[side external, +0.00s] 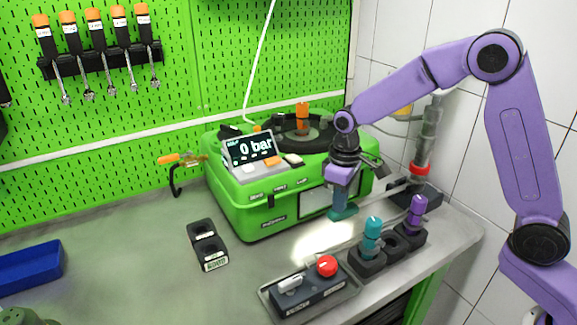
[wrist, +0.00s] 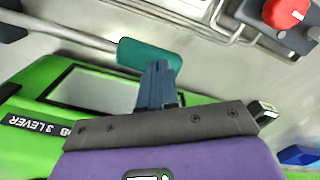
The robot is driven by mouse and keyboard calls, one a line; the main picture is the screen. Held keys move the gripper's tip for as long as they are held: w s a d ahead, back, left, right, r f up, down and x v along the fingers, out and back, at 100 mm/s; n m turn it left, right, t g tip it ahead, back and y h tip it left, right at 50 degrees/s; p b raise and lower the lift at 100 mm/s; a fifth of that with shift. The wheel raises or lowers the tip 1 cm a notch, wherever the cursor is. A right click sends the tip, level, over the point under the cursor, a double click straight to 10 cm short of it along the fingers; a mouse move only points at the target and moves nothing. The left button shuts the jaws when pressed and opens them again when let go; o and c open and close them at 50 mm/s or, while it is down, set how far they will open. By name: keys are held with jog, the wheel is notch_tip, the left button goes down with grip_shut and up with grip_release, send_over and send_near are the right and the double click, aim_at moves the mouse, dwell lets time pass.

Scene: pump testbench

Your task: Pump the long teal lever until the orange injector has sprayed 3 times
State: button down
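The teal lever handle (side external: 343,213) is low in front of the green test case, below my gripper (side external: 341,206). In the wrist view the teal handle (wrist: 136,52) sits at the end of a grey rod running left. My gripper's dark blue fingers (wrist: 160,66) are close together, with their tips overlapping the handle's near edge. They look shut against or over it; no grip around it is visible. The orange injector (side external: 302,113) stands upright on top of the green case (side external: 235,205). No spray shows. The display (side external: 250,148) reads 0 bar.
A teal injector (side external: 372,237) and a purple one (side external: 416,213) stand in dark holders at the front right. A black holder (side external: 207,243) stands left. The left table is mostly clear.

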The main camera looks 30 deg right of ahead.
jog(key=shift+d+r, duration=0.2)
jog(key=shift+r, duration=1.4)
jog(key=shift+d+r, duration=0.15)
jog(key=shift+r, duration=1.45)
jog(key=shift+a+f, duration=0.2)
jog(key=shift+f, duration=1.5)
jog(key=shift+a+f, duration=0.15)
jog(key=shift+f, duration=1.5)
jog(key=shift+d+r, duration=0.2)
jog(key=shift+r, duration=1.5)
jog(key=shift+d+r, duration=0.15)
jog(key=shift+r, duration=1.5)
notch_tip(320, 180, up, 6)
